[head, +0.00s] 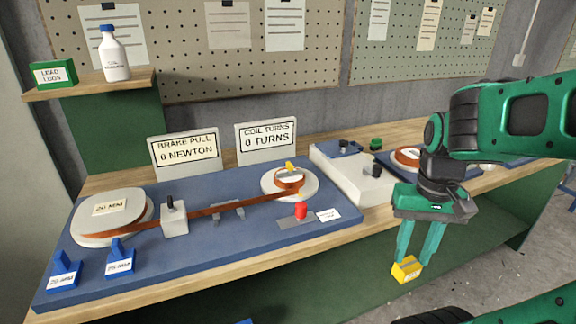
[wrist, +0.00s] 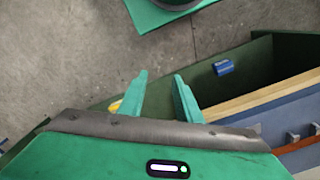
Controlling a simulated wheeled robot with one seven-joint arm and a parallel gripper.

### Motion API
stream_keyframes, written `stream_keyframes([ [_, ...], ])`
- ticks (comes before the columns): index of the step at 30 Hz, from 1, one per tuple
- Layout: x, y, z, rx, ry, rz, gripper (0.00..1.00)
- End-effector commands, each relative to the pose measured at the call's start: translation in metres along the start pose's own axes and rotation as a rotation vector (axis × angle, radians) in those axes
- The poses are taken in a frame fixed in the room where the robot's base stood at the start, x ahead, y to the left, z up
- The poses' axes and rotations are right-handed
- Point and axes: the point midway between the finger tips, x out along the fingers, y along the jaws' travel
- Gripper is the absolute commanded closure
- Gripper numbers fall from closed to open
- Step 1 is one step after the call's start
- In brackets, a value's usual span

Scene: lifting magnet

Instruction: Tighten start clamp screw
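On the blue bench board, a white round disc (head: 309,186) carries a copper-coloured ring with a small yellow wing-shaped piece (head: 291,167) on top. A red knob (head: 301,211) stands in front of it on a grey plate. Which of these is the start clamp screw I cannot read. A copper strip (head: 207,213) runs from the large reel (head: 80,225) to the disc. My gripper (head: 412,263) hangs off the bench's front edge, right of the disc, open with fingers apart. The wrist view shows nothing between its fingertips (wrist: 160,75).
A yellow block (head: 406,270) shows by the fingertips; the wrist view places it beyond one finger. A grey brake block (head: 174,220), signs reading 0 NEWTON (head: 186,150) and 0 TURNS (head: 267,138), and blue labelled blocks (head: 119,263) stand on the bench. A white machine block (head: 350,178) stands right of the disc.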

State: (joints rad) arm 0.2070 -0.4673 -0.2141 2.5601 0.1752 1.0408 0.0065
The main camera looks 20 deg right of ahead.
Motion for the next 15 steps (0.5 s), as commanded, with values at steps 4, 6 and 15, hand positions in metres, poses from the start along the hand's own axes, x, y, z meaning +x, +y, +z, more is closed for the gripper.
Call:
stream_keyframes([
  [4,0.0,0.0,0.0,0.0,0.0,0.0,0.69],
  [6,0.0,0.0,0.0,0.0,0.0,0.0,0.73],
  [15,-0.041,-0.034,-0.07,-0.116,0.112,0.028,0.73],
])
